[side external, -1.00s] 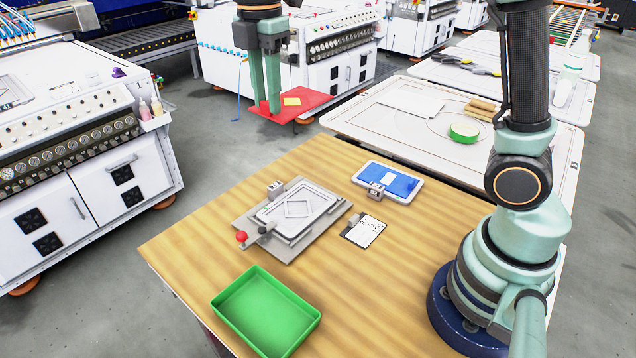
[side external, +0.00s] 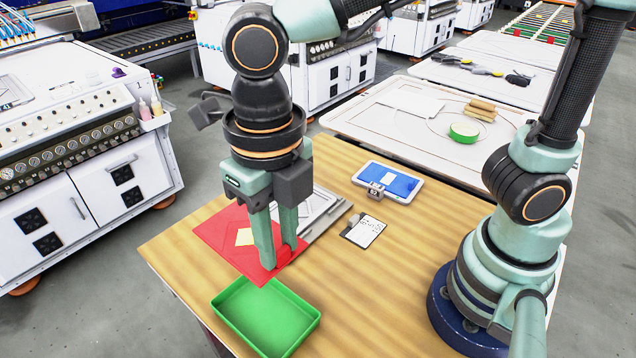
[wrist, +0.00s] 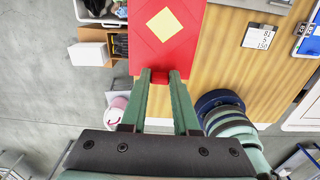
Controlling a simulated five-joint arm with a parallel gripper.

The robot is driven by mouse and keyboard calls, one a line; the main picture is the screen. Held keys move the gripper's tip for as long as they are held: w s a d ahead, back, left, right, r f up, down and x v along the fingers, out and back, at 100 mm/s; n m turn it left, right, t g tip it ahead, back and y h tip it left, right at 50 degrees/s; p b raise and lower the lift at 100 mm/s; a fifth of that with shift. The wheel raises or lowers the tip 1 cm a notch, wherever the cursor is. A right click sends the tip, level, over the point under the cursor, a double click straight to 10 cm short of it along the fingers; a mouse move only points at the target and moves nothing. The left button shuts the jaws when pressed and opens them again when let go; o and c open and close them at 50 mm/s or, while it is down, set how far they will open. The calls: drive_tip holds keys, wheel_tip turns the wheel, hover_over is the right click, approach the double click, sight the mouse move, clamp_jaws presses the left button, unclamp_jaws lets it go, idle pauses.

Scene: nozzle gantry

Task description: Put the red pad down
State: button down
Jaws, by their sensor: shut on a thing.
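The red pad (side external: 222,238) is a flat red sheet with a pale yellow diamond in its middle. My gripper (side external: 278,258) is shut on the near edge of the pad, on a small raised red grip. The pad is held over the left part of the wooden table, in front of the grey fixture (side external: 322,212), and hides much of that fixture. In the wrist view the red pad (wrist: 180,50) extends forward from my gripper (wrist: 162,78). I cannot tell how high the pad is above the table.
A green tray (side external: 302,318) stands at the table's near edge, close to the pad's near corner. A blue and white device (side external: 406,183) and a small printed card (side external: 372,232) lie to the right. The middle and right front of the wooden table (side external: 385,300) are clear.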

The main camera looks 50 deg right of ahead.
sight(290, 337)
wheel_tip(290, 337, down, 20)
drive_tip(key=shift+r, duration=0.2)
idle(0.4)
drive_tip(key=c, duration=0.7)
unclamp_jaws()
drive_tip(key=shift+f, duration=0.15)
drive_tip(key=shift+o, duration=0.2)
